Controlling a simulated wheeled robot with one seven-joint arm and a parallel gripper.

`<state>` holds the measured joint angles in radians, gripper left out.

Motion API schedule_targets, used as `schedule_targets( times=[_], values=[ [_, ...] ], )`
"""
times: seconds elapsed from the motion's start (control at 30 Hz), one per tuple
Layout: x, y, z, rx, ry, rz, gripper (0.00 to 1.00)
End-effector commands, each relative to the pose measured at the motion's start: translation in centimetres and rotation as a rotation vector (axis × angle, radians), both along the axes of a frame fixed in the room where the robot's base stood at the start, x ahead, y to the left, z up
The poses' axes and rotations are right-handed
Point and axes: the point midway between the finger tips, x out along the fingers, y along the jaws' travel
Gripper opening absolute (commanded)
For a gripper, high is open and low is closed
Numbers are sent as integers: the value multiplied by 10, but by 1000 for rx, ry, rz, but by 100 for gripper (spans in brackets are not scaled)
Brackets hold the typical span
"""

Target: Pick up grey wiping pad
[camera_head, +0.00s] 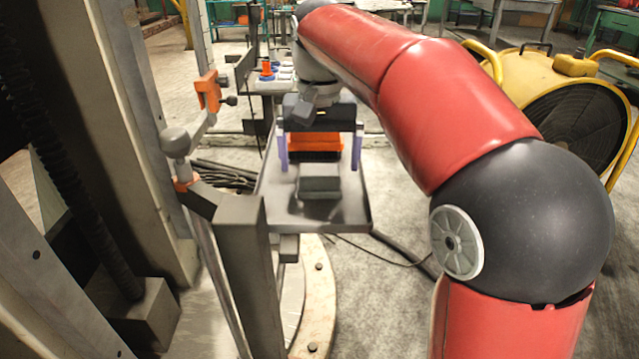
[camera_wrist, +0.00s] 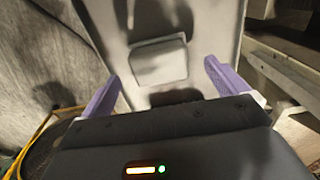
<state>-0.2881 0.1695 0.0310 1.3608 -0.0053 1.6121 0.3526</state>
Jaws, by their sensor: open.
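The grey wiping pad (camera_head: 319,182) lies flat on a narrow grey metal tray (camera_head: 322,217), near the tray's middle. In the wrist view the pad (camera_wrist: 158,62) is a rounded grey block ahead of the fingers, on the bare tray surface (camera_wrist: 205,22). My gripper (camera_head: 324,158) is open, with its two purple fingers spread wide. In the head view it hangs over the tray, behind the pad. The wrist view shows the open fingers (camera_wrist: 162,82) with nothing between the tips, one to each side of the pad's line. The exact height above the tray is unclear.
An orange box or brush with dark bristles (camera_head: 316,143) sits at the tray's far part, behind my gripper. An orange clamp (camera_head: 209,92) stands on a post at left. Black cables (camera_head: 225,177) lie on the floor. A yellow drum fan (camera_head: 575,110) stands at right.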

Motion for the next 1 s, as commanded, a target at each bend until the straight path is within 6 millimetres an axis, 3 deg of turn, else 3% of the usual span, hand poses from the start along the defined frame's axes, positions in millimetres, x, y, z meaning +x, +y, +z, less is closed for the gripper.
schedule_targets(
  times=[0.03,0.2,0.5,0.87,1.0],
  values=[
    [-3,0,-12,-1,2,1,98],
    [-4,1,-33,-1,2,0,98],
    [-4,0,-37,0,-1,0,98],
    [-3,0,-37,0,-1,0,52],
    [-3,0,-37,0,-1,0,50]
  ],
)
